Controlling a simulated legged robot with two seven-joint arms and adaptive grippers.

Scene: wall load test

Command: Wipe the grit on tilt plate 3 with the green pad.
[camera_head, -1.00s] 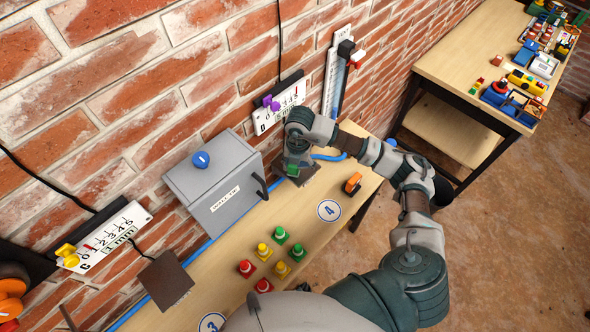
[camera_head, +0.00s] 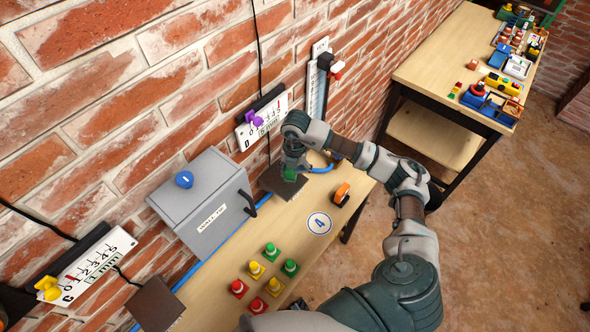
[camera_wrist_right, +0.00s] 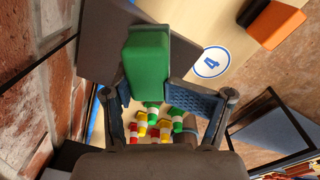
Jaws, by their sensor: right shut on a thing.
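My right gripper (camera_head: 292,160) is shut on the green pad (camera_wrist_right: 147,68) and points down toward the bench. The pad is at a dark square plate (camera_head: 272,182) near the round marker 4; the plate also shows behind the pad in the wrist view (camera_wrist_right: 102,42). I cannot tell if pad and plate touch. A second dark plate (camera_head: 155,304) is at the lower left, under gauge C; no number shows beside it now. I cannot make out grit on either plate. My left gripper is not in view.
A grey box (camera_head: 205,205) with a black handle stands between the plates. Gauges hang on the brick wall. A second table (camera_head: 450,60) holds clutter.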

